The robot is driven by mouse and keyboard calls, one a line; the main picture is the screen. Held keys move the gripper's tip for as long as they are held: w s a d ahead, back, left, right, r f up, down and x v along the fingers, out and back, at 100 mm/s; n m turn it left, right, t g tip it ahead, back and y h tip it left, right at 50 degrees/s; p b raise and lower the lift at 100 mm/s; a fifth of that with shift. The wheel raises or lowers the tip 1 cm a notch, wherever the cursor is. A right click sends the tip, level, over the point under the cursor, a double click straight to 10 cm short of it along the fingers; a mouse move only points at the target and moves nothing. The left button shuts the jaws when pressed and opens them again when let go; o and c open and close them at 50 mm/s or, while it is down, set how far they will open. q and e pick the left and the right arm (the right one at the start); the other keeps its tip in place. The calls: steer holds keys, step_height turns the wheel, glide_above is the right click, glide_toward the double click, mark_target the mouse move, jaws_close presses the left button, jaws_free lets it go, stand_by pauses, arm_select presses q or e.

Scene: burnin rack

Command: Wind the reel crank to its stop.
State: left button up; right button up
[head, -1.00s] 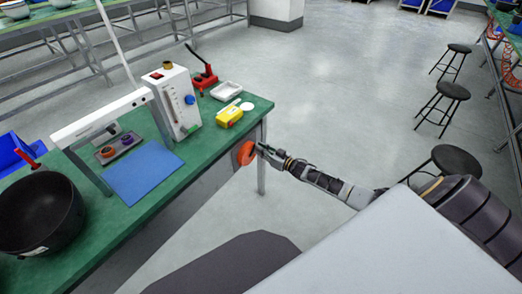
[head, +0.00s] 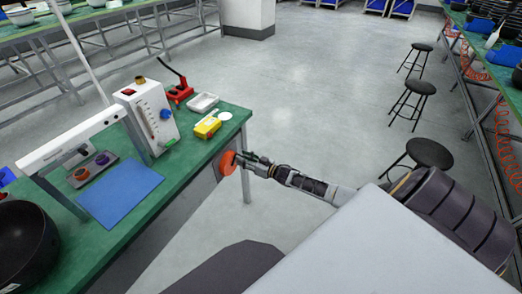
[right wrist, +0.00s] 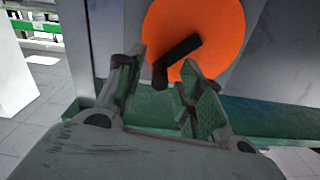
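The reel is an orange disc (head: 228,163) on the side of the green bench, below its top near the right end. In the right wrist view the orange disc (right wrist: 217,25) carries a black crank (right wrist: 181,48) that points down and left, with its handle end near my fingertips. My right gripper (head: 242,159) is at the reel's face. In the right wrist view my right gripper (right wrist: 163,62) has its fingers spread, with the handle end between or just beyond the tips. I cannot tell whether they touch it. My left gripper is not in view.
The green bench top (head: 150,205) holds a white instrument box (head: 147,120), a blue mat (head: 120,193), a red lever tool (head: 180,94), a yellow box (head: 207,126) and a dark pan (head: 25,245). Black stools (head: 430,153) stand at the right. The floor between is clear.

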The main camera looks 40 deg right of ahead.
steer(key=v, duration=1.1)
stand_by(0.4)
steer(key=shift+s, duration=0.1)
stand_by(0.3)
